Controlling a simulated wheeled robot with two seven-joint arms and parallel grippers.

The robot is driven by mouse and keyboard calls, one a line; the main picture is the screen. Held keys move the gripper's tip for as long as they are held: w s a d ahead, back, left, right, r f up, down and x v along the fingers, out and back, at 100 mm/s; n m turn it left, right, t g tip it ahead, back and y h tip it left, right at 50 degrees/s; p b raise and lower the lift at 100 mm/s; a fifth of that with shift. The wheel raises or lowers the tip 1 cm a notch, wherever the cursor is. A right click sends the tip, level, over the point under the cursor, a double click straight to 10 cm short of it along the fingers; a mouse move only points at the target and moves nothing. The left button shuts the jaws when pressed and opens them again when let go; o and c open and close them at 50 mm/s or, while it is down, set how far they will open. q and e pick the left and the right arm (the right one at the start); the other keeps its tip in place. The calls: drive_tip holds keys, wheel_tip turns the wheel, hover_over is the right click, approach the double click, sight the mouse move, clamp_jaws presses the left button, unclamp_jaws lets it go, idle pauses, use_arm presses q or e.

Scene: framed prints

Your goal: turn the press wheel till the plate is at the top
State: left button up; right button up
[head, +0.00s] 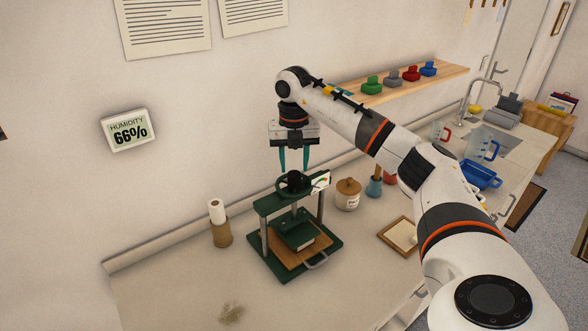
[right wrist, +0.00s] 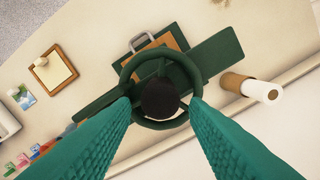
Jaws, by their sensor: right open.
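The green press (head: 264,208) stands on the counter, with its dark round wheel (head: 293,183) on top. My right gripper (head: 294,167) is open and points straight down just above the wheel. In the right wrist view the wheel ring (right wrist: 124,78) lies between my teal fingers, with a dark round hub at its middle. I cannot tell whether the fingertips touch the rim. My left gripper is not in view.
A paper roll on a stand (head: 220,225) is left of the press. A lidded jar (head: 348,194), a wooden frame (head: 398,236) and a blue tub (head: 480,175) are to the right. A shelf (head: 440,78) runs along the wall behind my right arm. The counter's front left is mostly clear.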

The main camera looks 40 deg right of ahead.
sight(294, 172)
wheel_tip(294, 172, down, 2)
drive_tip(key=shift+s+f, duration=0.1)
drive_tip(key=shift+f, duration=0.45)
drive_tip(key=c, duration=0.7)
